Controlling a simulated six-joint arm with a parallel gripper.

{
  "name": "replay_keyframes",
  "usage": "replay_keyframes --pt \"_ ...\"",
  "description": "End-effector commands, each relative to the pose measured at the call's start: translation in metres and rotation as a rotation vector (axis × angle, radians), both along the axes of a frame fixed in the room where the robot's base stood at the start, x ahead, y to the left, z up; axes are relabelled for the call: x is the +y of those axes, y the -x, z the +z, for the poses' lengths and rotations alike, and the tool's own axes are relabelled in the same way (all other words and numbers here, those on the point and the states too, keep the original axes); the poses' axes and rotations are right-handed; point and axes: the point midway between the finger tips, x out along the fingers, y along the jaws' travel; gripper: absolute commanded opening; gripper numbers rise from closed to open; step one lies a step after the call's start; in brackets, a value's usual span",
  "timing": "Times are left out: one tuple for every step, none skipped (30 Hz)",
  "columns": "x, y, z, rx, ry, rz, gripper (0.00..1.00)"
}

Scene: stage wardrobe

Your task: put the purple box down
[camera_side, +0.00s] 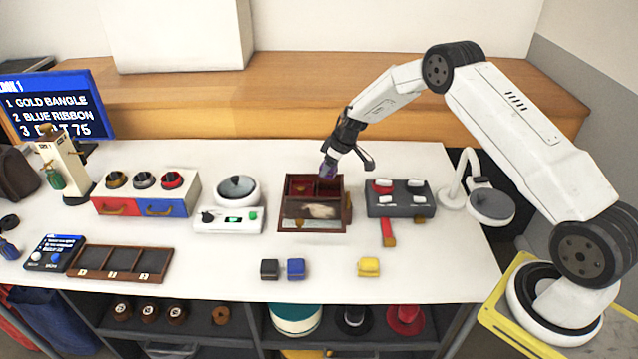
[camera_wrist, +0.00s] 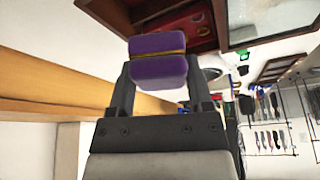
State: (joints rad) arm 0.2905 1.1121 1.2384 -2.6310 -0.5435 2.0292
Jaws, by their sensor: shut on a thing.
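The purple box (camera_wrist: 158,70) is a small rounded block with a gold band around its middle. My gripper (camera_wrist: 160,88) is shut on it, one finger on each side, in the wrist view. In the side view my gripper (camera_side: 331,163) hangs over the back right part of an open dark wooden case (camera_side: 347,215), and a bit of the purple box (camera_side: 328,171) shows at its tip. The case has red-lined compartments and a framed picture panel at its front. I cannot tell whether the box touches the case.
Small black (camera_side: 269,269), blue (camera_side: 296,269) and yellow (camera_side: 368,267) boxes sit on the white table (camera_side: 330,286) in front of the case. A white scale (camera_side: 229,220) stands left of it and a dark grey unit (camera_side: 400,205) right. Clear table lies between the case and the small boxes.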

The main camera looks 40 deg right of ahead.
Motion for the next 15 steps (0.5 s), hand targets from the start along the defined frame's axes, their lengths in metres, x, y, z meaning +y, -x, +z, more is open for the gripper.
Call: replay_keyframes --pt "-0.005 -0.002 -0.002 0.000 0.003 -0.007 0.00" --pt "-0.006 -0.003 -0.003 0.001 0.003 -0.012 0.00" --pt "-0.008 -0.004 -0.003 0.002 0.004 -0.016 0.00" --pt "-0.009 -0.004 -0.003 0.001 0.005 -0.019 0.00" --pt "-0.010 -0.005 -0.004 0.001 0.005 -0.020 0.00" --pt "-0.011 -0.005 -0.004 0.001 0.006 -0.022 0.00" --pt "-0.012 -0.005 -0.004 0.001 0.006 -0.023 0.00" --pt "-0.012 -0.005 -0.004 0.001 0.006 -0.023 0.00" --pt "-0.012 -0.005 -0.004 0.001 0.005 -0.023 0.00" --pt "-0.012 -0.005 -0.004 0.001 0.005 -0.023 0.00" --pt "-0.012 -0.005 -0.005 0.002 0.006 -0.023 0.00" --pt "-0.011 -0.005 -0.006 0.002 0.006 -0.023 0.00" --pt "-0.011 -0.005 -0.007 0.002 0.005 -0.023 0.00" --pt "-0.011 -0.005 -0.010 0.002 0.005 -0.023 0.00" --pt "-0.011 -0.005 -0.013 0.004 0.004 -0.023 0.00"
